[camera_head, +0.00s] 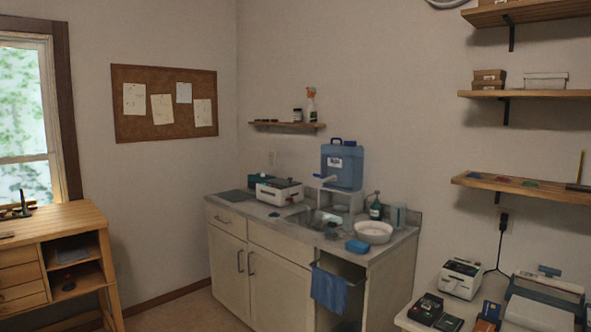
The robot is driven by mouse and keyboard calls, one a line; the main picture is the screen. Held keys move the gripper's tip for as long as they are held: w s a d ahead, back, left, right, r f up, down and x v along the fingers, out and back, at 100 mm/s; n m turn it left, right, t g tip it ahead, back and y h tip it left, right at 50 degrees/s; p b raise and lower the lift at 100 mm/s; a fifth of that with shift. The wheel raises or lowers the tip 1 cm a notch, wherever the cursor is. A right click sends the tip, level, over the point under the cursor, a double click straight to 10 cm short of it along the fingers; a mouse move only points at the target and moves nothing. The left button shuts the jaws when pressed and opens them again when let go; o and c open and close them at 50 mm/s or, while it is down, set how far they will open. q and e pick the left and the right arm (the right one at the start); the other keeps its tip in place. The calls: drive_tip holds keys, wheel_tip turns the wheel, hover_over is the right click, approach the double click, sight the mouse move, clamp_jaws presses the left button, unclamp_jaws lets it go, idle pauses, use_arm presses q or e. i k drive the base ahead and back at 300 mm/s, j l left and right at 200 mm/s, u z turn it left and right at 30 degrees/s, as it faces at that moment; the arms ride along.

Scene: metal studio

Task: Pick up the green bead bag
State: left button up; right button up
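A small flat green item (531,184), which looks like the green bead bag, lies on the low wooden wall shelf (462,180) at the right. It is too small to make out beads. A reddish flat item (502,179) lies to its left on the same shelf, with a bluish one (486,176) further left. Neither of my grippers is in view.
A bench (405,322) below the shelf holds a white device (460,279), dark boxes and a tray-like machine (540,304). A sink cabinet (275,262) stands mid-picture, with a blue water container (342,166) on it. A wooden desk (60,218) is at left.

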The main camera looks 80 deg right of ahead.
sight(526, 183)
drive_tip(key=z, duration=3.95)
